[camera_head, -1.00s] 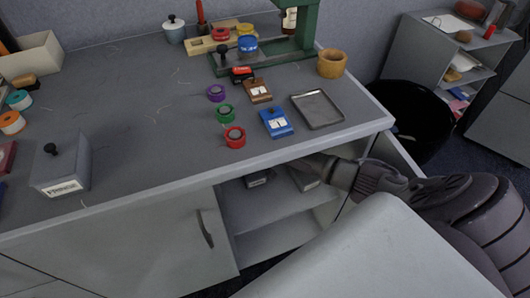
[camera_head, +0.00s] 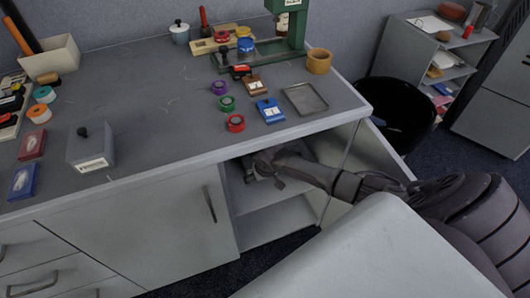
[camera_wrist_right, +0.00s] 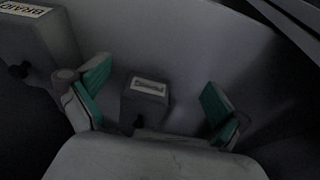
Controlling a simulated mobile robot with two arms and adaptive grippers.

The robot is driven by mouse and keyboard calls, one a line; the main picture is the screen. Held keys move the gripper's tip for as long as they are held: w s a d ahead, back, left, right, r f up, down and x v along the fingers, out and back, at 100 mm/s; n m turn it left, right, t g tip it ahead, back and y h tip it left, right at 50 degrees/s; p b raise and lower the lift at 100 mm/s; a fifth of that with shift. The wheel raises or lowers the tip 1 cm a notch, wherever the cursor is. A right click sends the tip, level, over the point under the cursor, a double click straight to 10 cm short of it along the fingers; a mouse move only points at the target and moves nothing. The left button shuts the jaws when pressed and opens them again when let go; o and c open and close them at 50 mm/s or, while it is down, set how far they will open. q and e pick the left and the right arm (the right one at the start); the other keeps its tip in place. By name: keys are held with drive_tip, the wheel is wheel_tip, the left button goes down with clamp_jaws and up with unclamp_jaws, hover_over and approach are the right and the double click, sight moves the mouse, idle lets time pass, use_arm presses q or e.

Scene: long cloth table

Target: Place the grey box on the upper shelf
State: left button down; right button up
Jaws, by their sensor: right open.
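A small grey box (camera_wrist_right: 147,88) with a white label and a dark knob is between the fingers of my right gripper (camera_wrist_right: 156,80) in the right wrist view. The gripper is open, with gaps on both sides of the box. In the head view my right gripper (camera_head: 262,170) reaches into the open cabinet, above its shelf board (camera_head: 275,215), and mostly hides what is there. A larger grey box (camera_wrist_right: 35,40) labelled BRAID is at the left of the wrist view. Another grey box (camera_head: 90,148) with a black knob stands on the tabletop. My left gripper is not in view.
The grey table (camera_head: 150,110) holds several ribbon rolls, small coloured cases, a metal tray (camera_head: 305,99) and a green press (camera_head: 290,30).

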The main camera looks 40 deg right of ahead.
drive_tip(key=s+a+f+n, duration=0.1)
drive_tip(key=s+a+f, duration=0.2)
drive_tip(key=s+f, duration=0.3)
drive_tip(key=s+a+f+n+g, duration=0.1)
drive_tip(key=s+a+f, duration=0.3)
drive_tip(key=s, duration=1.1)
drive_tip(key=s+a+f+n+y, duration=0.1)
drive_tip(key=s+a+f, duration=0.3)
drive_tip(key=s+f, duration=0.4)
drive_tip(key=s+n, duration=0.1)
drive_tip(key=s, duration=0.2)
drive_tip(key=shift+s+f+n, duration=0.2)
drive_tip(key=shift+f+n, duration=0.05)
drive_tip(key=shift+n, duration=0.15)
